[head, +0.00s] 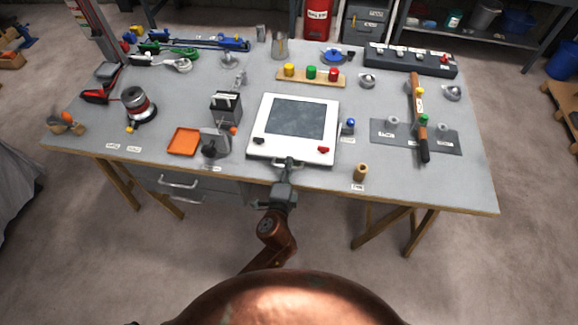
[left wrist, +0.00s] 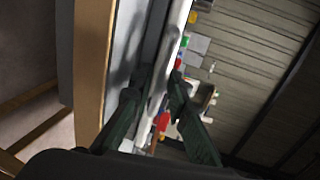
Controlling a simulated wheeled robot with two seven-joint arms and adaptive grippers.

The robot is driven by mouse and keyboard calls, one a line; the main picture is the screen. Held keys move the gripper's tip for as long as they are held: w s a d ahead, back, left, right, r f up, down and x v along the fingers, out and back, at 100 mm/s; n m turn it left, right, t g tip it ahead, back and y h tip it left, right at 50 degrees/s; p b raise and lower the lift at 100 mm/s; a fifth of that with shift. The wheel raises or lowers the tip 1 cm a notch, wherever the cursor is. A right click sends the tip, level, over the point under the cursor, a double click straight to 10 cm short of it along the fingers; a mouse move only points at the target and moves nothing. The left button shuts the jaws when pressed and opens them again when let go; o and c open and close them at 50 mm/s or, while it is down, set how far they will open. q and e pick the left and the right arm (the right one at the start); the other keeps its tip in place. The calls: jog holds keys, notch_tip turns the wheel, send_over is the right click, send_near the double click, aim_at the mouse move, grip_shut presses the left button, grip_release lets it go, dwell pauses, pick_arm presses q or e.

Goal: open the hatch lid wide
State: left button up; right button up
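The hatch is a white square frame with a dark grey panel (head: 293,117), lying about flat at the middle of the bench's front. A black latch (head: 259,141) sits at its front left and a red latch (head: 323,150) at its front right. My left gripper (head: 287,163) is at the hatch's front edge. In the left wrist view its two dark fingers (left wrist: 161,78) stand apart, with the white hatch edge (left wrist: 170,58) running between them. Contact cannot be made out. My right gripper is not in view.
Left of the hatch are an orange tray (head: 183,142) and a dark block device (head: 226,106). A blue knob (head: 349,124) and a tan cylinder (head: 360,172) stand to its right. Behind it is a wooden strip with coloured buttons (head: 311,75). A long-handled bar (head: 419,118) lies farther right.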

pick_arm(q)
grip_shut()
dwell(0.3)
